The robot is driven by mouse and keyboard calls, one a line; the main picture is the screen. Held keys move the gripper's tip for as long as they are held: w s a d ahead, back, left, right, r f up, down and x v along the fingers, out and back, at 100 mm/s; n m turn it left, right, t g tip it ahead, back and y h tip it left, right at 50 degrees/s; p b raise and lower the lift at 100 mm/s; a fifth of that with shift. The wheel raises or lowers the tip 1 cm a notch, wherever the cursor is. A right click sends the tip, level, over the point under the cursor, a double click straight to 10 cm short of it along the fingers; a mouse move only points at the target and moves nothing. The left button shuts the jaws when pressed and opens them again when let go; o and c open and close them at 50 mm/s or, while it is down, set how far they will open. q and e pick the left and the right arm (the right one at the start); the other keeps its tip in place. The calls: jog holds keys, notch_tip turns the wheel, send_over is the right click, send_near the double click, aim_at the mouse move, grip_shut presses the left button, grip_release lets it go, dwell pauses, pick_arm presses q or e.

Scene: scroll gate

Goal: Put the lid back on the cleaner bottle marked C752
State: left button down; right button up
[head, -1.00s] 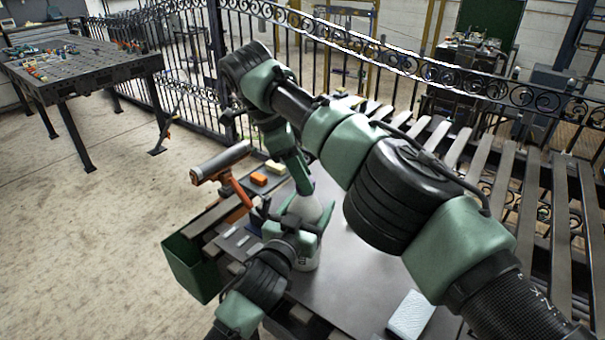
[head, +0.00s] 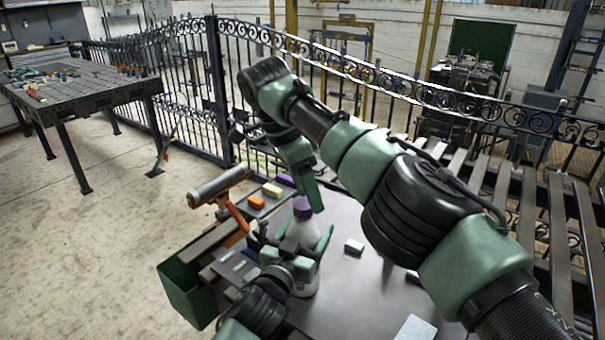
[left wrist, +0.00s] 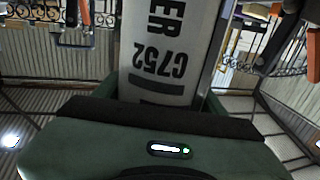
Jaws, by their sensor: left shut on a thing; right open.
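The white cleaner bottle (head: 306,277) stands upright at the near left of the dark table. In the left wrist view its label reads C752 (left wrist: 158,62), upside down. My left gripper (head: 305,243) is shut around the bottle's body. The purple lid (head: 302,208) shows at the top of the bottle; how firmly it sits cannot be told. My right gripper (head: 309,193) is open, with its green fingers pointing down just above and beside the lid. Part of the bottle is hidden behind my left gripper.
An orange-handled tool (head: 220,188), an orange block (head: 256,202), a tan block (head: 272,190) and a purple item (head: 285,180) lie behind the bottle. A green bin (head: 188,285) hangs at the left. A small white box (head: 354,246) stands right of the bottle.

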jog(key=r+n+y, duration=0.1)
jog(key=r+n, duration=0.1)
jog(key=n, duration=0.7)
jog(key=r+n+y, duration=0.1)
jog(key=r+n, duration=0.1)
jog(key=n, duration=0.8)
jog(key=r+n+y, duration=0.1)
jog(key=r+n, duration=0.1)
jog(key=n, duration=0.7)
jog(key=shift+s+n, duration=0.2)
jog(key=shift+n, duration=0.2)
jog(key=n, duration=0.4)
jog(key=shift+s+a+r+y, duration=0.1)
jog(key=shift+s+a+y, duration=0.1)
jog(key=shift+a+y, duration=0.15)
jog(key=shift+f, duration=4.05)
